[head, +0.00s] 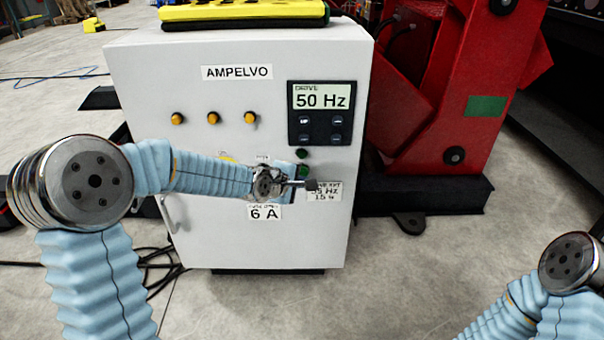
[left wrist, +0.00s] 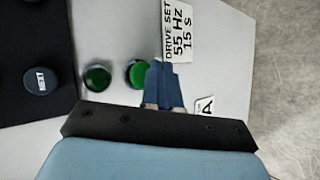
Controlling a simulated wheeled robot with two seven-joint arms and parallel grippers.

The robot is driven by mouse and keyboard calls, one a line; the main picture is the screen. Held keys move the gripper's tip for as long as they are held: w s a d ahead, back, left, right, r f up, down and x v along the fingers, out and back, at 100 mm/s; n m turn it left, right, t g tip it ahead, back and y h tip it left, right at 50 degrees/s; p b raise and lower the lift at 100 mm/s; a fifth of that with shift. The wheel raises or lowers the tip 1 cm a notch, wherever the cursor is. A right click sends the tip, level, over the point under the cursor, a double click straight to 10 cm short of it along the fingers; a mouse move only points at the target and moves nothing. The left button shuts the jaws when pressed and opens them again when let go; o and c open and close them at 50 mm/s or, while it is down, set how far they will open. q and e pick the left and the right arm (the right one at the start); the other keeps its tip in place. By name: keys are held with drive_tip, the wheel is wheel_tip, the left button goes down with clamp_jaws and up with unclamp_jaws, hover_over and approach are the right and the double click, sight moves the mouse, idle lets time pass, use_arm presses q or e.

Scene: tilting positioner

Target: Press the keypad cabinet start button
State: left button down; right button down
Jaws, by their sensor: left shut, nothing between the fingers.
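The white keypad cabinet (head: 140,90) stands in the centre of the head view. Its black keypad (head: 321,113) reads "DRIVE 50 Hz". Two round green buttons sit below the keypad, an upper one (head: 302,154) and a lower one (head: 304,171); neither shows a readable name. In the left wrist view they are the left button (left wrist: 97,77) and the right button (left wrist: 138,73). My left gripper (head: 313,185) is shut and empty in front of the cabinet. In the left wrist view its fingertips (left wrist: 161,66) overlap the right button's edge; I cannot tell if they touch.
A label (left wrist: 177,30) reads "DRIVE SET 55 Hz 15 s". Three amber lamps (head: 213,118) line the cabinet front above a "6 A" label (head: 263,213). A yellow-and-black object (head: 245,12) lies on top. A red machine (head: 430,80) stands right. Cables lie on the floor at left.

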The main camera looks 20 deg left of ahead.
use_arm(q)
drive_tip(key=shift+w, duration=0.1)
drive_tip(key=shift+w+a, duration=0.1)
drive_tip(key=shift+w, duration=0.2)
drive_tip(key=shift+w+a, duration=0.15)
drive_tip(key=shift+w, duration=0.3)
idle(0.6)
drive_tip(key=shift+s+b, duration=0.15)
drive_tip(key=shift+b, duration=0.15)
drive_tip(key=shift+s+d+b, duration=0.25)
drive_tip(key=shift+s+b, duration=0.1)
drive_tip(key=shift+s, duration=0.35)
